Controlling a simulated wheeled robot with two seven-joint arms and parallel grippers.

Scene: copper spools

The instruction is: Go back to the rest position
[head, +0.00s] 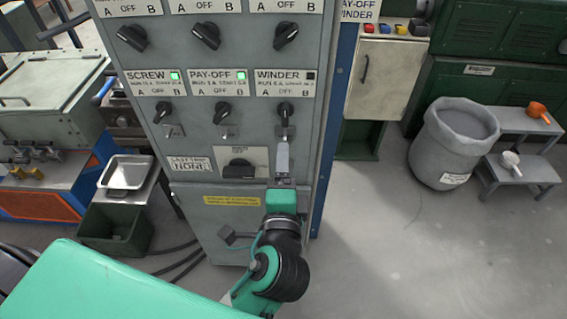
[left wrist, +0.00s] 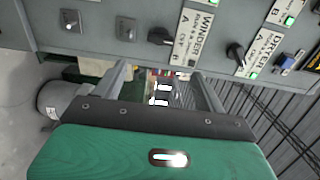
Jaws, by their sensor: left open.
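A grey control cabinet (head: 230,75) stands in front of me with labelled rotary switches. The WINDER switch (head: 285,109) has a black knob and a dark lamp above it. The SCREW switch (head: 162,112) and PAY-OFF switch (head: 222,112) have lit green lamps above them. My left gripper (head: 283,150) is in front of the cabinet, just below the WINDER knob in the head view. In the left wrist view its two fingers (left wrist: 165,75) are apart with nothing between them. The WINDER knob (left wrist: 160,37) shows beyond the fingers there. My right gripper is not in view.
A grey bin (head: 450,145) and a small step stand (head: 520,160) are on the right. A green crate (head: 115,230) and a metal tray (head: 126,172) are on the left. Black cables (head: 185,262) lie by the cabinet's base.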

